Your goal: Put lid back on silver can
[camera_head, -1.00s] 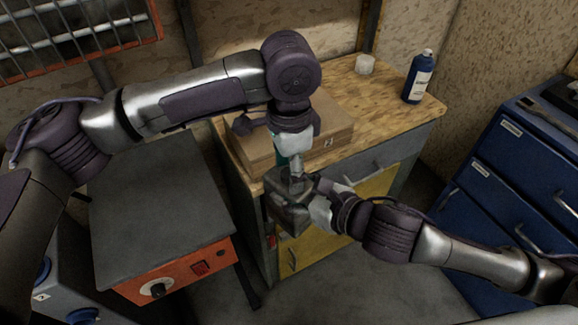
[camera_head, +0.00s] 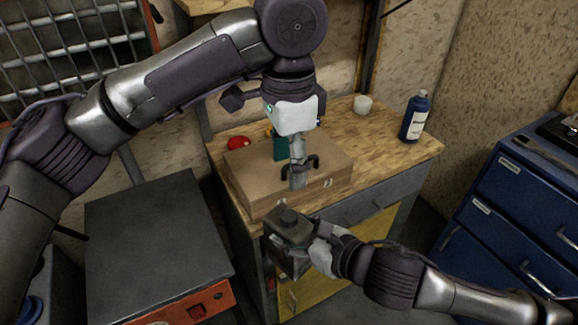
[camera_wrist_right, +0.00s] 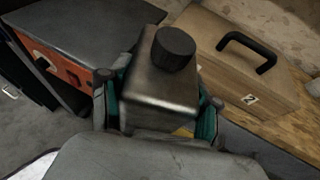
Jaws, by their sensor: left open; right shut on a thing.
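The silver can (camera_head: 290,235) is a boxy, dark metallic container held roughly upright in front of the workbench. Its dark round lid (camera_head: 289,215) sits on top; the right wrist view shows the lid (camera_wrist_right: 174,48) standing on the can (camera_wrist_right: 160,98). I cannot tell how tightly it is seated. My right gripper (camera_wrist_right: 160,112) is shut on the can, with its fingers along both sides.
A wooden case (camera_head: 245,178) with a black handle lies on the workbench (camera_head: 385,150). A blue bottle (camera_head: 415,118), a white cup (camera_head: 362,105) and a red object (camera_head: 238,142) are behind it. A blue drawer cabinet (camera_head: 520,200) stands right, a grey-topped orange unit (camera_head: 155,235) left.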

